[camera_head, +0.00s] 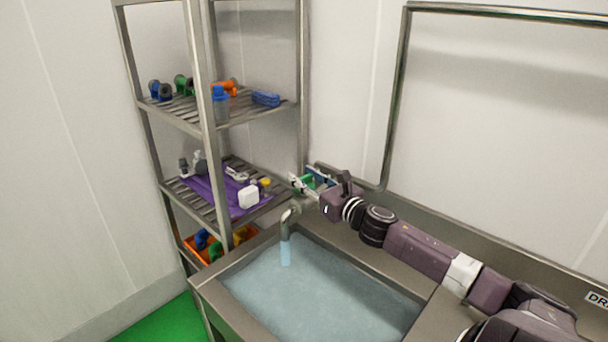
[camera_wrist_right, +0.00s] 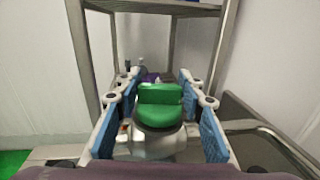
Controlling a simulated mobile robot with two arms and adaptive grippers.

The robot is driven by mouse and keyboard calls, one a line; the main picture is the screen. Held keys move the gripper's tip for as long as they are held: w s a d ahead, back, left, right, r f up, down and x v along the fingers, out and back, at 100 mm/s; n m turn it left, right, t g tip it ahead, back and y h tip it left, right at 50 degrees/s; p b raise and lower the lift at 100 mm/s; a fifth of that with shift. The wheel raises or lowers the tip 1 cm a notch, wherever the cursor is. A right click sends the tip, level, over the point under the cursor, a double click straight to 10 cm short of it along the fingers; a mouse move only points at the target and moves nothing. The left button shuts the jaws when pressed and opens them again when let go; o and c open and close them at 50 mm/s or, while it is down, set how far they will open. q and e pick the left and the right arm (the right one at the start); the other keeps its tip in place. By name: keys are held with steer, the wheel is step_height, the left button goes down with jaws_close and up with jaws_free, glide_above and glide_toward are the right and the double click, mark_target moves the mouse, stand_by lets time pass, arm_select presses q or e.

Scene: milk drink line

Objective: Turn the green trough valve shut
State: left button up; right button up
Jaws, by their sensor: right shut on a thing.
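The green trough valve (camera_wrist_right: 160,103) has a round green body with a raised flat handle. It stands between the blue-padded fingers of my right gripper (camera_wrist_right: 160,108), which is shut on it. In the head view the valve (camera_head: 307,182) is a small green patch at the back of the trough, mostly hidden by my right gripper (camera_head: 306,184). The curved metal spout (camera_head: 288,214) stands just in front, with a pale blue stream (camera_head: 286,252) below it. The steel trough (camera_head: 213,283) holds water (camera_head: 320,295). My left gripper is not in view.
A steel rack (camera_head: 205,130) stands left of the trough, close to my right gripper. A metal-framed panel (camera_head: 500,110) is on the wall behind.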

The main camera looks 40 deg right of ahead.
steer(key=m+g+h+p, duration=0.1)
steer(key=m+h, duration=0.1)
steer(key=h, duration=0.2)
steer(key=m+g+h+p, duration=0.1)
steer(key=m+h+p, duration=0.1)
steer(key=m+h, duration=0.1)
steer(key=shift+w+a+r+m+g+h+p, duration=0.1)
steer(key=shift+a+r+m+g+h+p, duration=0.15)
steer(key=shift+g+h, duration=0.2)
steer(key=m+g+h, duration=0.1)
steer(key=h, duration=0.1)
steer(key=m+g+h+p, duration=0.1)
steer(key=m+g+h, duration=0.1)
steer(key=shift+d+f+m+g, duration=0.1)
steer(key=shift+f+m+g, duration=0.05)
steer(key=shift+m+g, duration=0.1)
steer(key=shift+f+m+g+h, duration=0.1)
steer(key=shift+m+g+h, duration=0.9)
steer(key=shift+g, duration=0.2)
steer(key=shift+m+g+h, duration=0.55)
steer(key=shift+m+g, duration=0.25)
steer(key=shift+g, duration=0.4)
steer(key=shift+d+m+g+h+b, duration=0.1)
steer(key=shift+m+g+h+b, duration=0.6)
steer(key=shift+m+g+b, duration=1.35)
steer(key=shift+n+g+p, duration=0.25)
steer(key=shift+g+p, duration=0.45)
steer(key=shift+g, duration=0.05)
steer(key=o, duration=1.2)
steer(key=shift+c, duration=0.2)
